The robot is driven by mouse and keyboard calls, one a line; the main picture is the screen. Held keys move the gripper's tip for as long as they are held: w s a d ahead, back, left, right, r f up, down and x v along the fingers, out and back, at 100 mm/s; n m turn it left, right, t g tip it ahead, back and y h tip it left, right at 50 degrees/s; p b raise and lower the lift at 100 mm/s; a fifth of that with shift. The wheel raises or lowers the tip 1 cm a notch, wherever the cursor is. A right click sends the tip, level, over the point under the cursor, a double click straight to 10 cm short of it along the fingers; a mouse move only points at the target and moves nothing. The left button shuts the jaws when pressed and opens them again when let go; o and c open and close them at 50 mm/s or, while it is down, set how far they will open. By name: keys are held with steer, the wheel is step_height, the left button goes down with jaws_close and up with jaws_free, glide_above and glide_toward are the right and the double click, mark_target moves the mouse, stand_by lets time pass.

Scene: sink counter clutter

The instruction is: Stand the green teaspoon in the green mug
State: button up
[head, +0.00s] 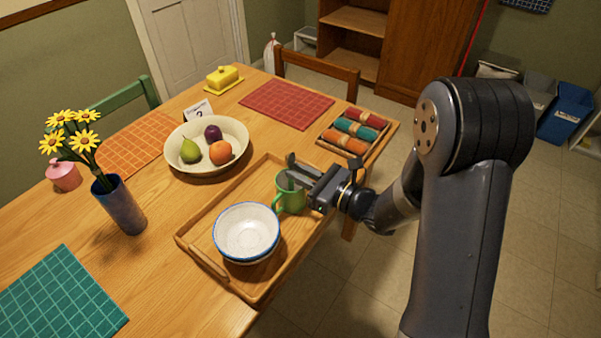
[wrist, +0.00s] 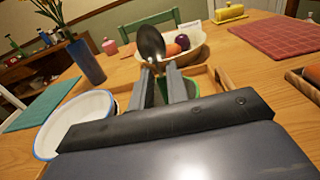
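The green mug (head: 291,193) stands on the wooden tray, right beside the bowls; part of it shows behind my fingers in the wrist view (wrist: 192,88). A spoon shows in the wrist view (wrist: 152,45), bowl end up, looking dark grey there, its handle running down between my fingers towards the mug. Its lower end is hidden, so I cannot tell whether it rests in the mug. My gripper (head: 291,168) is at the mug's rim, fingers apart; in the wrist view the fingers (wrist: 159,68) stand either side of the spoon with a gap.
White blue-rimmed bowls (head: 247,232) sit on the tray (head: 205,262) left of the mug. A fruit bowl (head: 180,165), a flower vase (head: 120,205) and a box of rolled napkins (head: 354,132) stand around it. The tray's far part is clear.

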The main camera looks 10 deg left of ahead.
steer(key=o, duration=0.5)
steer(key=shift+d, duration=0.1)
steer(key=b+v, duration=0.1)
steer(key=v, duration=0.9)
steer(key=shift+s+d, duration=0.25)
steer(key=shift+a, duration=0.1)
steer(key=x, duration=0.3)
steer(key=p+x, duration=0.1)
steer(key=x, duration=0.3)
steer(key=r+p+x, duration=0.1)
steer(key=x, duration=0.2)
steer(key=shift+w+a, duration=0.25)
steer(key=shift+a, duration=0.1)
steer(key=shift+d+r+p, duration=0.1)
steer(key=shift+r+p, duration=0.4)
